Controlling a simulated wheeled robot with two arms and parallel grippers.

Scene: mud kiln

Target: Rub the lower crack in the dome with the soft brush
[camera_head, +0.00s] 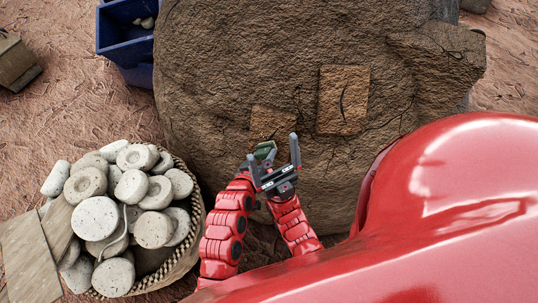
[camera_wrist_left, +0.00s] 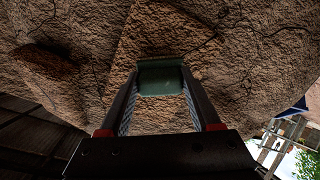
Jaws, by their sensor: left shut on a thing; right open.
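The brown mud dome (camera_head: 230,60) fills the middle of the head view. It has two lighter patches: an upper right one (camera_head: 343,100) with a dark curved crack, and a lower left one (camera_head: 272,122), partly behind my grippers, whose crack I cannot make out clearly. My left gripper (camera_wrist_left: 160,85) is shut on a dark green block-like thing, taken as the soft brush (camera_wrist_left: 162,80); no bristles show. The brush also shows in the head view (camera_head: 265,149), just below the lower patch. I cannot tell whether it touches the dome. My right gripper (camera_head: 273,158) is open and empty, overlapping the left one.
A woven basket (camera_head: 190,235) heaped with pale round stone-like pieces stands at the lower left, with flat boards (camera_head: 28,258) beside it. A blue crate (camera_head: 122,45) stands at the upper left. Bare reddish ground (camera_head: 70,115) lies between them.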

